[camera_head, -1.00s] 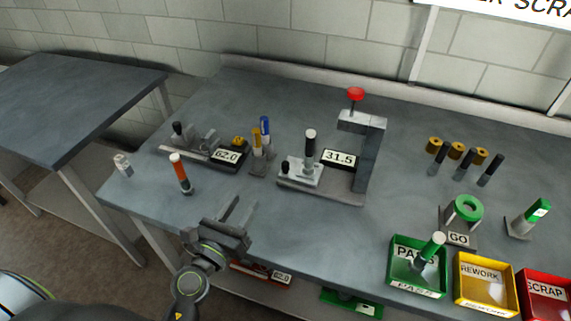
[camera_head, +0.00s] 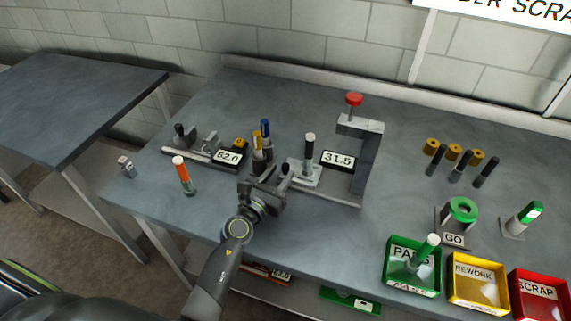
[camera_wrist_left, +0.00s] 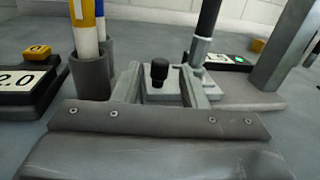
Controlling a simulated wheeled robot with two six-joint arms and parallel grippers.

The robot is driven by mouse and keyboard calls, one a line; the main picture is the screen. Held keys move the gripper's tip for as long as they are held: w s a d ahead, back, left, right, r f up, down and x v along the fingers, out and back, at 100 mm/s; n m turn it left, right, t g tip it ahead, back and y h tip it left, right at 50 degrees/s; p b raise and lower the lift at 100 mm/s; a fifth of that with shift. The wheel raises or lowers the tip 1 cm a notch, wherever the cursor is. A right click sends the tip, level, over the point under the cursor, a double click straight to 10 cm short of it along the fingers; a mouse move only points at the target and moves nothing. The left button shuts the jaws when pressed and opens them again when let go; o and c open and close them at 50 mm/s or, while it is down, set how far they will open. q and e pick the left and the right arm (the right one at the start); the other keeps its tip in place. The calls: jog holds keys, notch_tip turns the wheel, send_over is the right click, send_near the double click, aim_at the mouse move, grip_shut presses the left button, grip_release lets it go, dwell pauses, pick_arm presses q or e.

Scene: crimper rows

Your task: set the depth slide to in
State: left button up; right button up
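The light slide block (camera_head: 306,178) with a small upright black knob (camera_head: 286,169) sits at the left end of the press base marked 31.5. A black-handled pin (camera_head: 309,148) stands on it. My left gripper (camera_head: 274,176) is just in front of the knob, low over the bench. In the left wrist view its two fingers are apart with nothing gripped, and the black knob (camera_wrist_left: 159,72) shows between their tips. Whether a finger touches the knob I cannot tell. My right gripper is not in view.
Yellow and blue pens (camera_head: 265,134) in grey cups stand close to the left of my gripper. The 62.0 gauge (camera_head: 228,157) is farther left. The red-topped press frame (camera_head: 369,160) rises to the right.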

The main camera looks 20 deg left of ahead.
aim_at(284, 169)
pick_arm(q)
jog(key=shift+w+d, duration=0.2)
jog(key=shift+w, duration=0.75)
jog(key=shift+w+d, duration=0.15)
jog(key=shift+w, duration=0.8)
jog(key=shift+c, duration=0.2)
grip_shut()
